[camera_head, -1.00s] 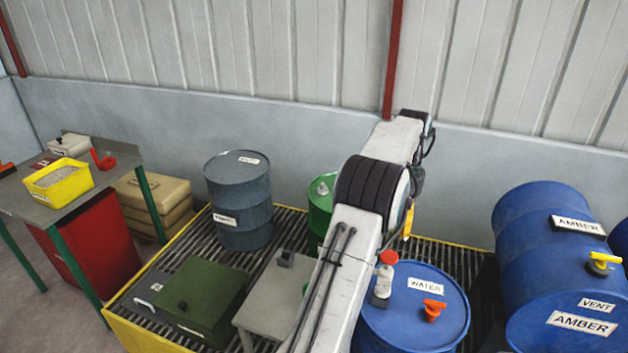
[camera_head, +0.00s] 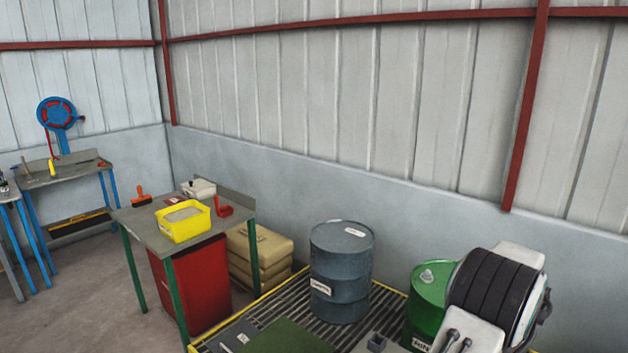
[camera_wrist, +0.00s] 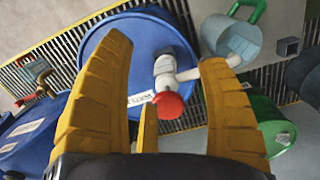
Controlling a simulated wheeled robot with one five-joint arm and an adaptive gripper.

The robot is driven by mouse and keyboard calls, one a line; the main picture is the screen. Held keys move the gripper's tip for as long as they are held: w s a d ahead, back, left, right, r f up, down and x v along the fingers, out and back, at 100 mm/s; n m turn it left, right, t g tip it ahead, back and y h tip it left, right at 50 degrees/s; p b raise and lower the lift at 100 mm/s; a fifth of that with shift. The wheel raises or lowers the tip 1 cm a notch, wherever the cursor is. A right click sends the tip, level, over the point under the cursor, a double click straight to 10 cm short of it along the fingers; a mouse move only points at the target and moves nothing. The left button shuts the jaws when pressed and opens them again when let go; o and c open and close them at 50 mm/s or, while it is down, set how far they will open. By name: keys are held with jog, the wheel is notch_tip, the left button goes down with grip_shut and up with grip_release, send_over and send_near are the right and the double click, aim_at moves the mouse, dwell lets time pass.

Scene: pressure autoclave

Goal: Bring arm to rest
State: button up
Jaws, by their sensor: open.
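My gripper (camera_wrist: 165,58) shows in the wrist view with its yellow fingers wide apart. Below it is the blue drum (camera_wrist: 100,62) labelled WATER, with a white fitting and a red cap (camera_wrist: 168,104) on its top. The red cap appears between the fingers in the picture; I cannot tell how far off it is, and I see no grip on it. In the head view, part of my arm (camera_head: 490,295), with a black ribbed joint, shows at the lower right. The gripper itself is out of that view.
A grey drum (camera_head: 341,272) and a green drum (camera_head: 427,305) stand on the yellow-edged grating. A table with a yellow bin (camera_head: 183,222) and a red cabinet (camera_head: 192,280) stand left of it. A pale jug with a green handle (camera_wrist: 232,42) shows in the wrist view. Floor at left is open.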

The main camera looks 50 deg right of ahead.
jog(key=w+a+r+n, duration=0.3)
jog(key=w+a+r, duration=0.1)
jog(key=w+a, duration=0.85)
jog(key=w+a+r+n+t, duration=0.1)
jog(key=a+n, duration=0.4)
jog(key=a, duration=0.5)
jog(key=w+a+r+n+t, duration=0.2)
jog(key=a+r+n, duration=0.3)
jog(key=a, duration=0.6)
jog(key=w+a+r+n+t, duration=0.1)
jog(key=w+a+r+n, duration=0.2)
jog(key=a, duration=0.8)
jog(key=shift+w+r+n+t+h, duration=0.25)
jog(key=shift+w+n+t+h, duration=0.15)
jog(key=shift+n, duration=0.7)
